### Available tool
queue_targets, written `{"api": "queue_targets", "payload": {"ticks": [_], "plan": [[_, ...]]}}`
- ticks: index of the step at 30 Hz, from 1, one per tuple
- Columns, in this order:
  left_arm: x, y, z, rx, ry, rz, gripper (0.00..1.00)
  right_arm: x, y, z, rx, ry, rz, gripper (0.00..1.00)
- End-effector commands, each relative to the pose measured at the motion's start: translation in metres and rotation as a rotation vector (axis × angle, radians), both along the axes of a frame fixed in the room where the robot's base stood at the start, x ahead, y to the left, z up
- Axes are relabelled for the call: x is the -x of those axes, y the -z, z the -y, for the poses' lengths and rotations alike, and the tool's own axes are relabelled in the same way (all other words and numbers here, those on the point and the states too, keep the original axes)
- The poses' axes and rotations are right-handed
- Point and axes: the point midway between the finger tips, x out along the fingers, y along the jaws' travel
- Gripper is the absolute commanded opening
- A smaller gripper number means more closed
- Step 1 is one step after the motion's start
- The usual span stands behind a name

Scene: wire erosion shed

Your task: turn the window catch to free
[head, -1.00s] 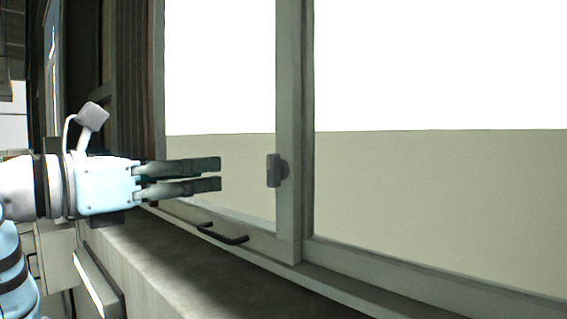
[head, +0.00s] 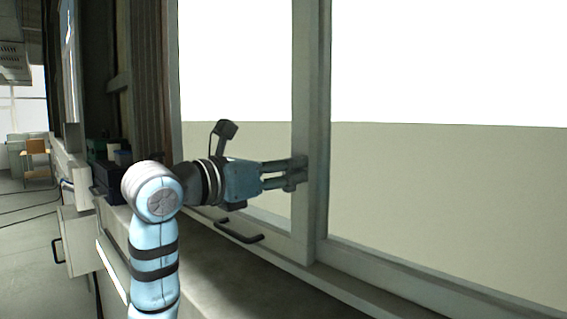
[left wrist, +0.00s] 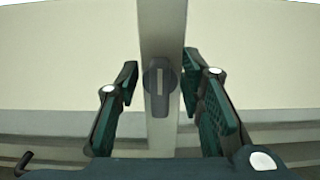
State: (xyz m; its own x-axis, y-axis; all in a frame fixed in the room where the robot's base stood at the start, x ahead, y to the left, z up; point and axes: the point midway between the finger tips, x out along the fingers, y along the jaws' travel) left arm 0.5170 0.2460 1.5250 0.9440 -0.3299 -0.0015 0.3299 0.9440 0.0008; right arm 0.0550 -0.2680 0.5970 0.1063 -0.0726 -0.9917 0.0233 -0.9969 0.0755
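The window catch (left wrist: 160,88) is a dark grey lever on a round base, mounted on the pale upright frame bar (left wrist: 163,25). In the left wrist view its lever stands upright along the bar. My left gripper (left wrist: 160,78) is open, with one finger on each side of the catch and a visible gap on both sides. In the head view my left gripper (head: 302,172) reaches right to the frame bar, and its fingers hide most of the catch. I cannot tell how deep the fingertips reach around it. My right gripper is not in view.
A dark pull handle (head: 238,232) sits on the lower window rail, below my left gripper. A stone-like sill (head: 225,280) runs under the window. Dark boxes (head: 112,180) stand behind my left arm. A small table (head: 36,148) is far off at left.

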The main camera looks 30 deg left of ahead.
Motion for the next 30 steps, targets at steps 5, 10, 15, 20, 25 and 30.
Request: {"api": "queue_targets", "payload": {"ticks": [5,10,15,20,25,30], "plan": [[0.0001,0.0007,-0.0001,0.000,0.000,0.000,0.35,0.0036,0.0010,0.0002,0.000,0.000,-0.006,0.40],[0.0003,0.0007,-0.0002,0.000,0.000,0.000,0.08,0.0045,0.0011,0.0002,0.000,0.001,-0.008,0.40],[0.0003,0.0007,-0.0003,0.001,0.000,0.000,0.00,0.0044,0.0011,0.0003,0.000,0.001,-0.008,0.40],[0.0002,0.0006,-0.0005,0.010,0.000,-0.004,0.00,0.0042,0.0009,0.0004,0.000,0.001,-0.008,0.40],[-0.0001,0.0005,-0.0014,0.052,-0.001,-0.018,0.00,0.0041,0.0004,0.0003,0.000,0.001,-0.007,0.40],[-0.0008,0.0004,-0.0031,0.141,-0.002,-0.048,0.00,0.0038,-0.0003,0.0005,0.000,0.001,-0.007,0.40]]}}
